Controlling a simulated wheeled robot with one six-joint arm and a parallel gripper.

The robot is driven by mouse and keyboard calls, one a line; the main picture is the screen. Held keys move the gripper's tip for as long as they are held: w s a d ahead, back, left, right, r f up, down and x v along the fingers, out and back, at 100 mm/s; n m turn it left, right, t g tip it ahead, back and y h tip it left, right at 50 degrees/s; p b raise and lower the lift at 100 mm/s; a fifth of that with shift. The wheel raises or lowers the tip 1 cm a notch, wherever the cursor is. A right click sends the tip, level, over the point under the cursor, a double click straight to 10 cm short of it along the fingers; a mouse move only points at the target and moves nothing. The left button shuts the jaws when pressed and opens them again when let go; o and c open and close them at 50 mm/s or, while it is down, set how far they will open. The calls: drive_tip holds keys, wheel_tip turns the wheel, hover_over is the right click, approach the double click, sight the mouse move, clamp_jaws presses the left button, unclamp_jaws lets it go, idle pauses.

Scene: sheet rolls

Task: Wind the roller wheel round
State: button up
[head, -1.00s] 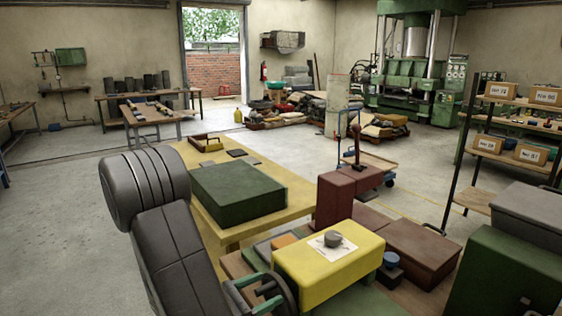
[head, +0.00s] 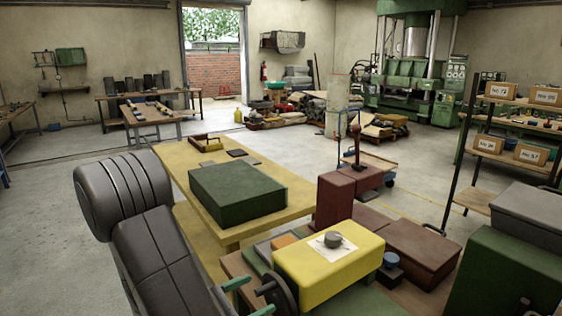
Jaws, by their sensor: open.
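The roller wheel (head: 284,296) is a dark disc at the bottom centre of the head view, at the left end of the yellow roller housing (head: 318,273). A short dark handle sticks out from its left face. My gripper (head: 262,292) shows as two pale green fingers, spread apart. They are on the wheel's left side, with the handle between or just beyond their tips. I cannot tell whether they touch it. My dark grey arm hides the rest of the gripper.
A yellow table (head: 275,222) with a green box (head: 236,193) stands behind my arm. Dark red blocks (head: 335,200) and a dark red case (head: 422,252) are beside the housing. A shelf rack (head: 480,206) and a grey-topped green cabinet (head: 500,272) stand at right. Open floor lies at left.

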sight(262, 291)
drive_tip(key=v, duration=0.6)
idle(0.4)
drive_tip(key=shift+x, duration=4.5)
drive_tip(key=shift+s+d, duration=0.1)
drive_tip(key=shift+s, duration=0.3)
